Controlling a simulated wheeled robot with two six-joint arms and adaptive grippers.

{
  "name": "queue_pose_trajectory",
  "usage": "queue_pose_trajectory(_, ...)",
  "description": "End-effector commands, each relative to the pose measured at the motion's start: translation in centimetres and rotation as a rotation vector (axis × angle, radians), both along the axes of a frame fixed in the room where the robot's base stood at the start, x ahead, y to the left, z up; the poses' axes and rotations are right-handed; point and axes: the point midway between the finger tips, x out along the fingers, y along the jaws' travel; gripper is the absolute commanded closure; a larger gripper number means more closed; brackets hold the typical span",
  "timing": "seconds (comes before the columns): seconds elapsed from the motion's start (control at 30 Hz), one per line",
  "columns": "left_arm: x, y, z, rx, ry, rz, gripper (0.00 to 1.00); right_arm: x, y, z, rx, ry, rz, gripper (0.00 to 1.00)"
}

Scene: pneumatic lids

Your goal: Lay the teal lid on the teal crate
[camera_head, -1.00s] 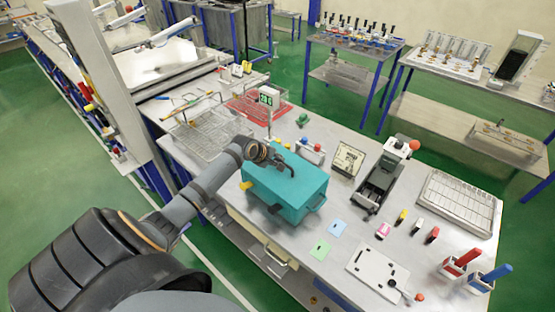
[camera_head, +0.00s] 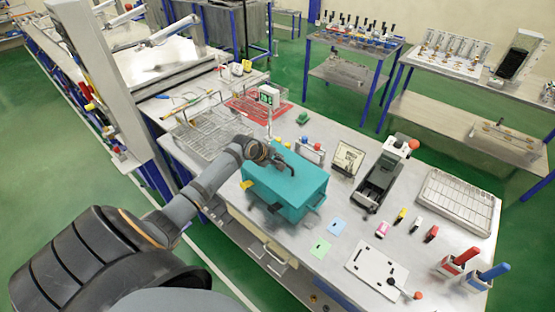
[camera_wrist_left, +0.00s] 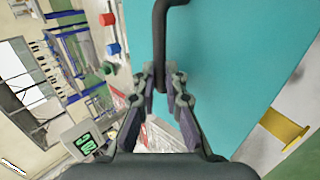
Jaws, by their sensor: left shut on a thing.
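The teal lid (camera_head: 300,180) lies on top of the teal crate (camera_head: 296,213), and its edges look lined up with the crate walls. I cannot tell whether a thin gap remains between them. My left gripper (camera_head: 281,162) is over the far left part of the lid. In the left wrist view, its fingers (camera_wrist_left: 160,75) are shut on the dark bar handle of the teal lid (camera_wrist_left: 225,60). Dark handles stick out from the crate's sides. My right gripper is not in view.
A yellow bracket (camera_head: 246,184) sticks out at the crate's left. A wire tray (camera_head: 203,133) and a red tray (camera_head: 257,108) lie behind.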

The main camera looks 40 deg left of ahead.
Motion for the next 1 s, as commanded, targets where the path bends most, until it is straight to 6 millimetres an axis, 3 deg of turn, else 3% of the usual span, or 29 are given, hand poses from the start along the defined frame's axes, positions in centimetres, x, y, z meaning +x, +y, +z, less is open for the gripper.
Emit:
queue_pose_trajectory(0.73,-0.01,0.01,-0.68,0.0,0.001,0.0,1.0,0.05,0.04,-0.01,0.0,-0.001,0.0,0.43)
queue_pose_trajectory(0.77,-0.02,0.01,-0.69,0.0,0.001,0.0,0.88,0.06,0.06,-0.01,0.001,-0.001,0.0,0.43)
queue_pose_trajectory(0.8,-0.02,0.01,-0.69,0.0,0.001,0.0,0.83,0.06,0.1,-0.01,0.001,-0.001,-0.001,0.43)
queue_pose_trajectory(0.93,-0.02,0.01,-0.69,0.0,0.001,0.0,0.65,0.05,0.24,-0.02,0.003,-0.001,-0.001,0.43)
queue_pose_trajectory(1.0,-0.01,0.01,-0.68,0.0,0.001,0.0,0.63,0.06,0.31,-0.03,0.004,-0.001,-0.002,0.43)
